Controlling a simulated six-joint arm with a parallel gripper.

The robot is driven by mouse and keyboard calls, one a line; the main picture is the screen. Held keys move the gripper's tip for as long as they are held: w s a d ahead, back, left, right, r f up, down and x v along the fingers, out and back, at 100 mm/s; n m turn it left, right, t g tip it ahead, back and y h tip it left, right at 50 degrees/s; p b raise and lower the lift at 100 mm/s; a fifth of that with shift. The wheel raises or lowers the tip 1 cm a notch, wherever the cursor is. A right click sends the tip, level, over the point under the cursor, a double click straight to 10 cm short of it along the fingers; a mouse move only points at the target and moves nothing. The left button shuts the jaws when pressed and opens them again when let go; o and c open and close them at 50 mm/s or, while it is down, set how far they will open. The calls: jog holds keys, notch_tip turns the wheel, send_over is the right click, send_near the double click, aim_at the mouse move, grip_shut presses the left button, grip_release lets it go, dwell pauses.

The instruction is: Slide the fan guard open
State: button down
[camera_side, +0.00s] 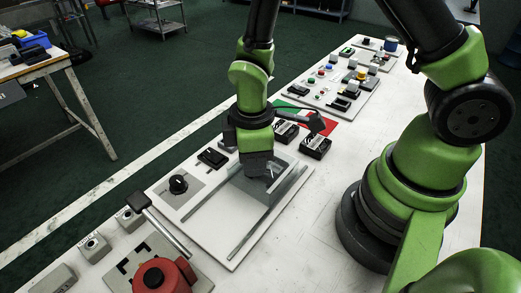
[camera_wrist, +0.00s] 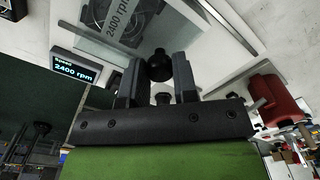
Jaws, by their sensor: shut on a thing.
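The fan guard (camera_side: 285,183) is a see-through plate on a white panel, at the far end of two metal rails (camera_side: 252,230). My gripper (camera_side: 258,172) points down over it in the side view and hides part of it. In the wrist view, the fingers of my gripper (camera_wrist: 160,84) are shut on the guard's black knob (camera_wrist: 159,66), one finger on each side. The clear guard (camera_wrist: 196,44) spreads beyond the knob. A dark fan (camera_wrist: 120,14) shows partly at the top edge of that view.
A black dial (camera_side: 178,184) and small display (camera_side: 212,157) sit left of the guard; the display (camera_wrist: 76,69) reads 2400 rpm. Two black boxes (camera_side: 315,146) lie behind. The panel between the rails is bare.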

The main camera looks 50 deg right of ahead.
jog(key=a, duration=1.1)
jog(key=c, duration=0.9)
grip_release()
jog(key=shift+d, duration=0.1)
notch_tip(320, 180, up, 10)
